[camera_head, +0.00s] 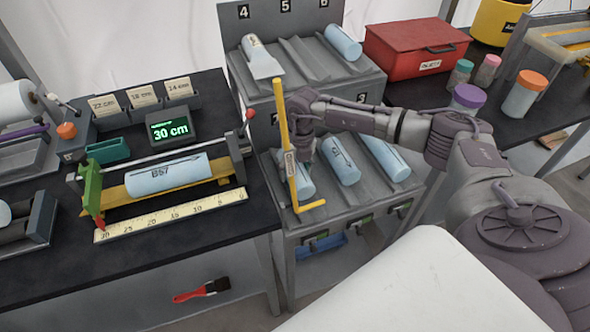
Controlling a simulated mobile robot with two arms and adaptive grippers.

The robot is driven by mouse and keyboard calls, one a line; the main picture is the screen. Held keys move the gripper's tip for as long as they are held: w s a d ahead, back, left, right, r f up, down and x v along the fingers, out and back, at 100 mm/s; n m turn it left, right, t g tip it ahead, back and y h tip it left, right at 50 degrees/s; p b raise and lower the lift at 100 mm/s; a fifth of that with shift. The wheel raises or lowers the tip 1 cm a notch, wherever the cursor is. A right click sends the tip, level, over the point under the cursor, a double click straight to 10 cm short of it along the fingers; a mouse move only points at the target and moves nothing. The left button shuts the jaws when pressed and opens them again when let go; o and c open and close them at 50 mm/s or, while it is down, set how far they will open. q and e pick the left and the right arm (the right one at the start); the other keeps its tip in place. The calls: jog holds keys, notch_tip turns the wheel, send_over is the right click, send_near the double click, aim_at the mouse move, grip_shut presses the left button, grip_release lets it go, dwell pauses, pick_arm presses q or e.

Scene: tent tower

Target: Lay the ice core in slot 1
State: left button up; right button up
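The rack (303,250) has an upper shelf labelled 4, 5 and 6 and a lower shelf with three bays. A pale blue ice core (304,188) lies in the lower left bay, whose number label is hard to read. My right gripper (306,158) points down at this core's upper end. Its fingers are too dark and overlapped to show whether they grip it. Two more pale blue cores lie in the lower middle (343,162) and lower right (385,157) bays. Another core (166,175), marked B57, lies on the measuring bench at left. My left gripper is out of view.
A yellow L-shaped bar (283,125) stands upright by my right gripper, in front of the lower left bay. The bench has a ruler (170,214) and a display (171,128) reading 30 cm. A red case (415,47) and jars stand at right.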

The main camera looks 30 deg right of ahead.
jog(key=shift+f, duration=0.15)
jog(key=o, duration=1.6)
jog(key=r, duration=0.8)
jog(key=d+r, duration=0.1)
jog(key=r, duration=0.3)
jog(key=shift+s, duration=0.15)
